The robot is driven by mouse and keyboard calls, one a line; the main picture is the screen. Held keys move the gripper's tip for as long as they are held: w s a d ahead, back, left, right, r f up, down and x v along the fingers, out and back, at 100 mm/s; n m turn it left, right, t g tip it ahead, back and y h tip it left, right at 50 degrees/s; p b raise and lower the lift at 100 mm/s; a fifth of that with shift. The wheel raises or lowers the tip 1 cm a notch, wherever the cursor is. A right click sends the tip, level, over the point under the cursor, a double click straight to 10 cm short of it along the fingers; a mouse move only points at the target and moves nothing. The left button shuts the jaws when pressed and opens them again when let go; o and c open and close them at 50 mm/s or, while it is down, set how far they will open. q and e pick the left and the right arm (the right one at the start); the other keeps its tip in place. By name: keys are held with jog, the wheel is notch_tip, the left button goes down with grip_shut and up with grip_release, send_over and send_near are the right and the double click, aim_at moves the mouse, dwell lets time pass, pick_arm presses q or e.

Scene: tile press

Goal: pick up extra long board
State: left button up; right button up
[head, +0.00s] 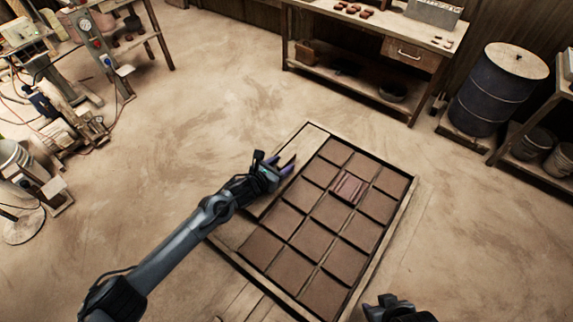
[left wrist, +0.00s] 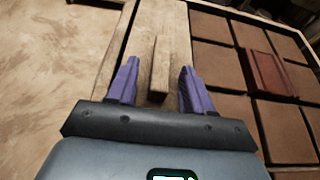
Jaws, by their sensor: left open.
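My left gripper (head: 280,165) is open above the pale wooden strip (head: 310,140) along the left side of the tile layout. In the left wrist view, a narrow wooden piece (left wrist: 161,66) rises between the two purple fingers (left wrist: 158,88), with gaps on both sides. A wider pale board (left wrist: 152,25) lies behind and beneath it. I cannot tell which of these is the extra long board. The gripper hides part of the strip in the head view. My right gripper (head: 398,308) is at the bottom edge, dark and partly cut off; its jaws are unclear.
Brown square tiles (head: 283,222) fill the wooden frame (head: 386,236), with one ribbed reddish tile (head: 348,187) among them. A workbench (head: 400,32), a blue drum (head: 490,95) and a shelf with buckets (head: 527,143) stand at the back. Open floor (head: 215,90) surrounds the frame.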

pick_arm(q)
grip_shut()
jog(key=shift+r, duration=0.1)
jog(key=shift+r, duration=0.1)
